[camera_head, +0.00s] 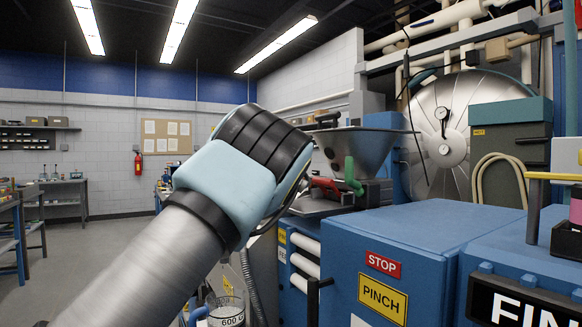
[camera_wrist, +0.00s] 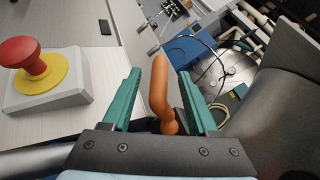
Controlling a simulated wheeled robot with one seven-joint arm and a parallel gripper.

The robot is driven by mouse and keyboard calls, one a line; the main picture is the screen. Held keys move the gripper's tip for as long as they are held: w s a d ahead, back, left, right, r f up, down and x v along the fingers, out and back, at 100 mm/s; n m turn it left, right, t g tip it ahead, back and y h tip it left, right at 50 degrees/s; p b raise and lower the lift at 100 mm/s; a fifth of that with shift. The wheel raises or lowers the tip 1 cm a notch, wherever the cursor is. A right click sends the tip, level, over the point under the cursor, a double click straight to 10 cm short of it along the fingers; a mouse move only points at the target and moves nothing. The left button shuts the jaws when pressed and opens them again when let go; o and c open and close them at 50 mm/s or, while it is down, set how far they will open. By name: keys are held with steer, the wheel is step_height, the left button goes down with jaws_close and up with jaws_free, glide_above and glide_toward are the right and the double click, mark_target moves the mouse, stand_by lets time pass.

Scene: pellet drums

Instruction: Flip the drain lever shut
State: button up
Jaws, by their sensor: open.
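In the wrist view an orange lever handle (camera_wrist: 160,92) stands between the two teal fingers of my gripper (camera_wrist: 158,72). The fingers are apart, one on each side of the handle, and I see a gap beside it; contact is not clear. In the head view my wrist hides the fingers. A curved green handle (camera_head: 351,176) hangs below the metal hopper (camera_head: 368,146), with a red part (camera_head: 325,184) to its left. No label shows which handle is the drain lever, and the orange handle is not visible in the head view.
A red mushroom button (camera_wrist: 28,56) on a yellow disc sits at left in the wrist view. A blue cabinet (camera_head: 440,225) with STOP and PINCH signs stands right of my arm. A clear container (camera_head: 228,313) is low beside it. Open floor lies left.

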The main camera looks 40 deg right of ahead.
steer(key=shift+p+x, duration=0.6)
steer(key=shift+x, duration=0.9)
steer(key=shift+c, duration=0.2)
jaws_close()
